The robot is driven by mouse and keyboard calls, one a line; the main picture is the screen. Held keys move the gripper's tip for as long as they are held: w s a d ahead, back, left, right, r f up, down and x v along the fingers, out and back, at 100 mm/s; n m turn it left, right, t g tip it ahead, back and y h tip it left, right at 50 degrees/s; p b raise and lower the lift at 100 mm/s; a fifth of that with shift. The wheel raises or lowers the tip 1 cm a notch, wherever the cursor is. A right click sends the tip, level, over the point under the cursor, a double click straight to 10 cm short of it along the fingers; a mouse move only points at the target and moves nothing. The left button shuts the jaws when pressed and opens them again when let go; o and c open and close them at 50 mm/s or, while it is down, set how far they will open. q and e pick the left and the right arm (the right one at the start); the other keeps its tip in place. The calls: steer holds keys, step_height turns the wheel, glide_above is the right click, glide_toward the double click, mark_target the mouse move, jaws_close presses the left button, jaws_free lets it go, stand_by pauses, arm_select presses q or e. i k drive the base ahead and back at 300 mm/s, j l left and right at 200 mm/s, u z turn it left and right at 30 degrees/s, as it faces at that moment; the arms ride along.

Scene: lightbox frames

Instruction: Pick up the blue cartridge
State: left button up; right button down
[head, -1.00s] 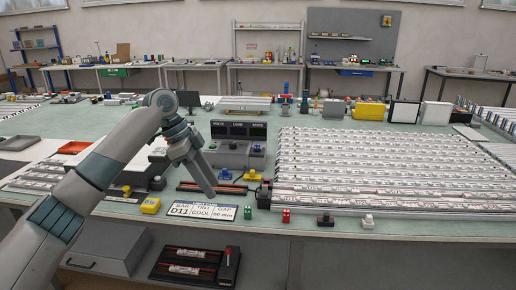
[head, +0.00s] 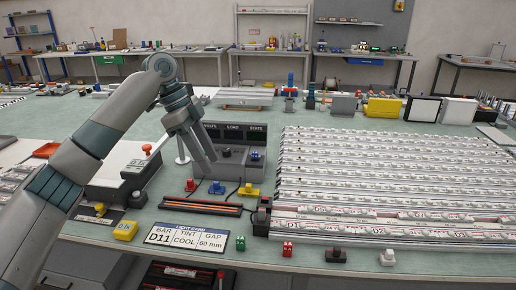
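A small blue piece (head: 217,187), which looks like the blue cartridge, sits on the table in front of the grey console (head: 236,168). A red piece (head: 190,185) is to its left and a yellow piece (head: 249,190) to its right. Another small blue part (head: 254,156) is on the console's right side, so which one is the cartridge is not certain. My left gripper (head: 206,158) points down, its tips just above the blue piece in the picture and overlapping the console's left side. It holds nothing that I can see; its finger gap is unclear. My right gripper is out of view.
A light card (head: 185,237) lies at the front edge, beside a yellow block (head: 124,231) and a green piece (head: 240,243). A large rack of bars (head: 400,180) fills the right.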

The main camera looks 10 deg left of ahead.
mark_target(255, 155)
steer(key=i, duration=1.1)
